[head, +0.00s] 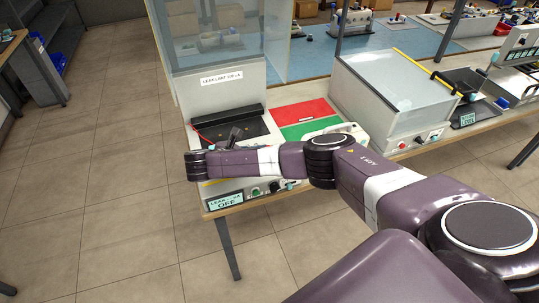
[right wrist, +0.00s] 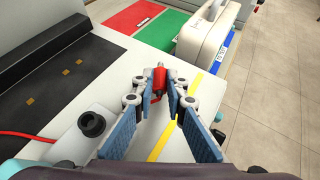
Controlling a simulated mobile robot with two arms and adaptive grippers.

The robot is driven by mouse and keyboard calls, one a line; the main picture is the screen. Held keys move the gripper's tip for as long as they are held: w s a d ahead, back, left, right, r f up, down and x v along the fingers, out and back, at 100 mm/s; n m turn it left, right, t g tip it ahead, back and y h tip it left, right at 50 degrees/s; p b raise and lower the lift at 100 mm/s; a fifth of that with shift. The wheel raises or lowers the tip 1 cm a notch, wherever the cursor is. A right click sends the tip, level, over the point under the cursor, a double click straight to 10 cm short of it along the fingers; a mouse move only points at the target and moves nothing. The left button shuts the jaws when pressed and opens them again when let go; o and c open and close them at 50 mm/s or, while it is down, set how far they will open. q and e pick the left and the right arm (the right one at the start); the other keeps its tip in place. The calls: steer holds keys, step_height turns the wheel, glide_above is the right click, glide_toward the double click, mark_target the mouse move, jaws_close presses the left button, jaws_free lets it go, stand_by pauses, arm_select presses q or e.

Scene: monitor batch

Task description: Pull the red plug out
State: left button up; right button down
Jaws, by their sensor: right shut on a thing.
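The red plug (right wrist: 158,80) is between the fingertips of my right gripper (right wrist: 160,92) in the right wrist view, and the gripper is shut on it. A small metal tip shows at its far end. A black round socket (right wrist: 91,124) with an open hole stands on the white housing to the left, apart from the plug. A red cable (right wrist: 25,136) runs in from the left edge. In the head view my right arm reaches across the tester and hides much of its front; the plug cannot be made out there. My left gripper is not in view.
The tester has a clear hood (head: 215,45), a black mat (right wrist: 50,85) and a display (head: 226,201) reading OFF. Red (head: 301,111) and green (head: 310,127) panels lie beside it. A pale, handled case (right wrist: 207,35) stands near the green panel. Another tester (head: 395,95) is to the right.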

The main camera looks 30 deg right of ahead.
steer(key=shift+f, duration=0.4)
steer(key=shift+f+b, duration=0.45)
steer(key=shift+f, duration=0.3)
steer(key=shift+f, duration=0.1)
steer(key=c, duration=1.8)
jaws_free()
steer(key=shift+c, duration=0.2)
